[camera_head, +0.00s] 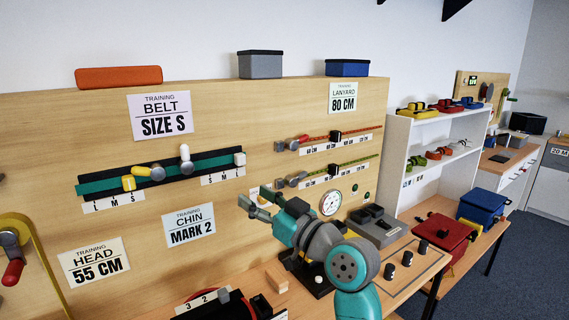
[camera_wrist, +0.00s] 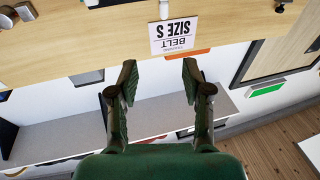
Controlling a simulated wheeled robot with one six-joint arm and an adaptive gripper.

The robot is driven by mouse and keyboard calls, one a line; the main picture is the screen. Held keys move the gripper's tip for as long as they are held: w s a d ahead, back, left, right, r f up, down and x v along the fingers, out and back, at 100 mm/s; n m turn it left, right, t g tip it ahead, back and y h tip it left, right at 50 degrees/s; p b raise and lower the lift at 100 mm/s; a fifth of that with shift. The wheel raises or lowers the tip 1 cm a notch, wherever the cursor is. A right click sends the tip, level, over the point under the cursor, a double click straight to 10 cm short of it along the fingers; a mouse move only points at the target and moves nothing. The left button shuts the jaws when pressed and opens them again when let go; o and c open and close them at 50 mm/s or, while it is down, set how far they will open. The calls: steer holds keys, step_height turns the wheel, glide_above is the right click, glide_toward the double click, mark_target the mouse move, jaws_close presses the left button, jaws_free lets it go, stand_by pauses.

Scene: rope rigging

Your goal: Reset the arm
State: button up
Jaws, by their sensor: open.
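My gripper (camera_head: 258,201) is open and empty in the head view, held up in front of the wooden board (camera_head: 290,105), with my teal and grey arm below it. In the wrist view my gripper (camera_wrist: 157,88) shows its two dark fingers spread apart with nothing between them. Beyond the fingertips the "BELT SIZE S" sign (camera_wrist: 173,36) appears upside down. The same sign (camera_head: 159,115) is on the board in the head view, at the upper left.
The belt strip (camera_head: 110,187) with yellow and white knobs and the lanyard rails (camera_head: 330,143) are on the board. A gauge (camera_head: 330,203) is right of my gripper. A white shelf (camera_head: 400,150), red case (camera_head: 443,238) and blue case (camera_head: 482,206) stand further right.

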steer(key=s+d+f+m+t+h, duration=0.1)
steer(key=s+d+f+m+h, duration=0.2)
steer(key=f, duration=0.7)
steer(key=s+d+f+m+t+h, duration=0.1)
steer(key=s+d+f+m+h, duration=0.1)
steer(key=s+d+f, duration=0.5)
steer(key=s+d+f+m+t+h, duration=0.1)
steer(key=d+f+m+h, duration=0.15)
steer(key=f, duration=0.95)
steer(key=s+d+f+m+h, duration=0.1)
steer(key=s+d+f+h, duration=0.15)
steer(key=s+f, duration=0.4)
steer(key=s+d+f+m+h, duration=0.1)
steer(key=s+d+f+h, duration=0.2)
steer(key=s, duration=0.6)
steer(key=s+d+r+h, duration=0.1)
steer(key=s+d, duration=0.2)
steer(key=s, duration=1)
steer(key=s+d+r+g, duration=0.1)
steer(key=s+d, duration=0.2)
steer(key=s, duration=1)
steer(key=shift+s+r+h, duration=0.3)
steer(key=shift+r+h, duration=0.1)
